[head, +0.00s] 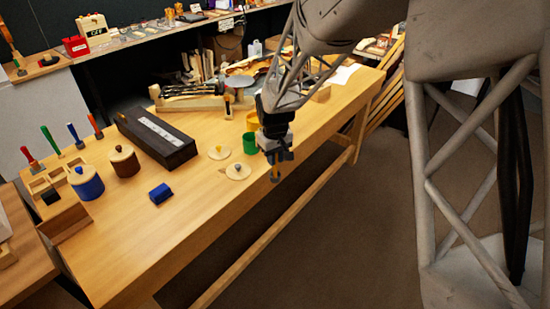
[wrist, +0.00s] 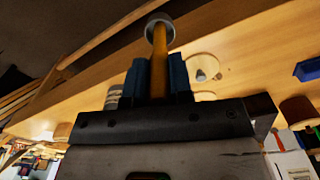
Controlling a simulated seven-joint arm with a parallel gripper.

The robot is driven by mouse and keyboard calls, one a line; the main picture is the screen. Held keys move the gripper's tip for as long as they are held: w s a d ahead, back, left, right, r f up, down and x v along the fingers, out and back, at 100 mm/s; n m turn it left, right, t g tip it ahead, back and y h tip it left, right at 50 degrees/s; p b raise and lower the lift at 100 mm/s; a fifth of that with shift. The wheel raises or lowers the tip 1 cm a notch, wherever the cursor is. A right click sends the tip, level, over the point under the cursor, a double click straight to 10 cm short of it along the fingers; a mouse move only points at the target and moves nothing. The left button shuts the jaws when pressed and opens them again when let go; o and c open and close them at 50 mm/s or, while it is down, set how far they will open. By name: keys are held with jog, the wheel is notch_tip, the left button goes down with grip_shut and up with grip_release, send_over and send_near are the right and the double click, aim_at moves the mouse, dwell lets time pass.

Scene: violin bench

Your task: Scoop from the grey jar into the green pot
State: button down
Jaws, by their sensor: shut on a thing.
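My gripper (head: 275,157) is shut on the orange-yellow handle of a scoop (wrist: 158,50). The scoop's round grey cup (wrist: 158,24) is at the handle's far end. In the head view the scoop (head: 275,179) hangs below the fingers, beyond the table's front edge. The green pot (head: 249,143) stands on the table just left of my gripper, apart from the scoop. I cannot make out the grey jar for certain; my gripper and arm may hide it. The cup's contents cannot be seen.
Two round lids (head: 238,172) (head: 219,153) lie left of the green pot. A yellow pot (head: 252,121) stands behind it. A blue block (head: 160,194), a dark box (head: 157,137), a brown jar (head: 124,161) and a blue jar (head: 87,182) are farther left.

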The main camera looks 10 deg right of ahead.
jog(key=w+d+r+t, duration=0.1)
jog(key=w+r, duration=0.4)
jog(key=w, duration=0.7)
jog(key=w+d+r, duration=0.3)
jog(key=w+r, duration=0.2)
jog(key=w, duration=0.7)
jog(key=shift+w+r+t, duration=0.3)
jog(key=shift+r+t, duration=0.1)
jog(key=shift+f, duration=0.15)
notch_tip(320, 180, down, 13)
dwell(1.1)
notch_tip(320, 180, up, 14)
dwell(1.6)
jog(key=shift+f, duration=0.15)
jog(key=s+a+f+g, duration=0.1)
jog(key=s+a+f, duration=0.1)
jog(key=a, duration=1)
jog(key=shift+a+f+g, duration=0.25)
jog(key=shift+f+g, duration=0.15)
jog(key=shift+f, duration=0.05)
